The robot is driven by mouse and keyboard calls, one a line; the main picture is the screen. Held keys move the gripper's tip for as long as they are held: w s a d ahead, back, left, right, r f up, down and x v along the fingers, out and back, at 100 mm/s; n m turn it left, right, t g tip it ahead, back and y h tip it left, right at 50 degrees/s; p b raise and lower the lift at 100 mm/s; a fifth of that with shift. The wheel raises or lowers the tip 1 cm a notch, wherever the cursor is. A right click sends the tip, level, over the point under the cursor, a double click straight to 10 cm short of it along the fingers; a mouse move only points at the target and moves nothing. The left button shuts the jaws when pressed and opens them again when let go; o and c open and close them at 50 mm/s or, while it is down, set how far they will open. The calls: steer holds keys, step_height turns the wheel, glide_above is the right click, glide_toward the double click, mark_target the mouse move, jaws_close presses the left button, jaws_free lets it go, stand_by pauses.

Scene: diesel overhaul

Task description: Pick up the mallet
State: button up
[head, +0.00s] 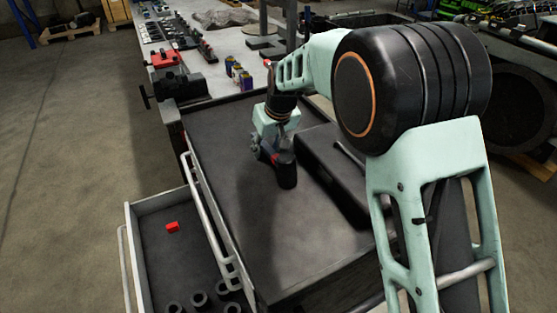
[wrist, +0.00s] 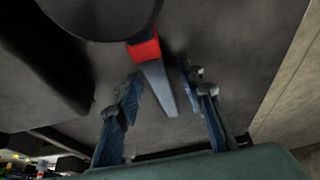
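The mallet (head: 287,172) is on the grey cart top (head: 225,125), with its dark, rounded head toward the front. In the wrist view the mallet (wrist: 158,85) shows a dark head at the top edge, a red collar and a tapering grey handle. My gripper (head: 266,148) is low over the cart, beside the mallet's head. In the wrist view my gripper (wrist: 162,74) is open, with the handle between its two blue-padded fingers and a visible gap on both sides. In the head view the handle is mostly hidden by the gripper.
A black case (head: 322,160) with a thin metal tool (head: 350,157) on it lies just right of the mallet. An open drawer (head: 150,258) at lower left holds a red block (head: 172,227) and several dark cylinders. A red-and-black vise (head: 168,62) and small parts stand on the bench behind.

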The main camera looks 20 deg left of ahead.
mark_target(264, 145)
steer(key=shift+c, duration=0.3)
jaws_close()
steer(key=shift+r, duration=0.1)
steer(key=shift+r, duration=0.6)
step_height(264, 145, up, 2)
steer(key=shift+s+a+r, duration=0.15)
steer(key=shift+r, duration=0.05)
steer(key=s+a+r+b, duration=0.2)
steer(key=s+r, duration=0.7)
steer(key=s, duration=0.4)
steer(key=shift+s+a+r, duration=0.2)
steer(key=shift+s+a, duration=0.05)
